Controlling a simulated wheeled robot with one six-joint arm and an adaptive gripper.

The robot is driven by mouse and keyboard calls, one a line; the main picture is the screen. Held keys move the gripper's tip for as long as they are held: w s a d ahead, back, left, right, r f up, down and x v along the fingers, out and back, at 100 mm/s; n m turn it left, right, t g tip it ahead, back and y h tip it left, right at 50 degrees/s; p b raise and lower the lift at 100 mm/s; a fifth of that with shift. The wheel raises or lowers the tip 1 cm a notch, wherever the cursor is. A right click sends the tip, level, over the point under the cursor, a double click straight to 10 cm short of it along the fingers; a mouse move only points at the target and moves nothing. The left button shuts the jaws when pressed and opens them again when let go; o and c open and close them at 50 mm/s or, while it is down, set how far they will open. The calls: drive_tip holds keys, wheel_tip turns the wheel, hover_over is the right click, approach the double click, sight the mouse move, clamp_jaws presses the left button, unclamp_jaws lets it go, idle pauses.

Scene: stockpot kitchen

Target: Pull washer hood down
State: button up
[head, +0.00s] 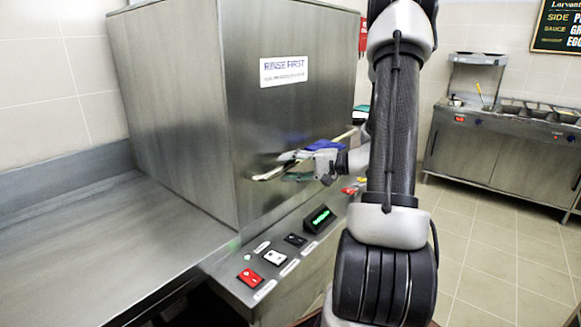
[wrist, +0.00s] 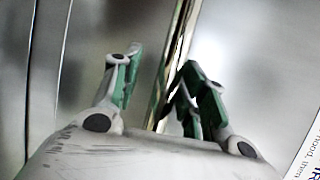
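The washer hood (head: 175,110) is a large steel box with a "RINSE FIRST" label on its front. Its lower edge appears to meet the counter at the left. Its handle is a thin metal bar (head: 268,175) across the front, partly hidden by my gripper (head: 290,166). In the wrist view the handle bar (wrist: 182,42) runs between the two green-padded fingers of my gripper (wrist: 160,68). The fingers are apart, with the bar close to the right finger and a clear gap to the left one. Contact with the right finger cannot be told.
A steel counter (head: 90,235) extends left. A serving station (head: 500,150) stands at the far right, with open tiled floor before it.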

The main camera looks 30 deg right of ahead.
drive_tip(key=v, duration=1.2)
idle(0.3)
drive_tip(key=s+a+f+g+h, duration=0.2)
drive_tip(key=s+g, duration=0.3)
drive_tip(key=s, duration=0.2)
drive_tip(key=s+a+f+g+h, duration=0.25)
drive_tip(key=s+g, duration=0.25)
drive_tip(key=s, duration=0.3)
drive_tip(key=a+r+n+t+h, duration=0.2)
drive_tip(key=a+r+n+h, duration=0.4)
drive_tip(key=a+r+n, duration=0.2)
wheel_tip(320, 180, up, 4)
drive_tip(key=shift+a+r+n+t, duration=0.25)
drive_tip(key=shift+n+t, duration=0.15)
drive_tip(key=shift+n, duration=0.8)
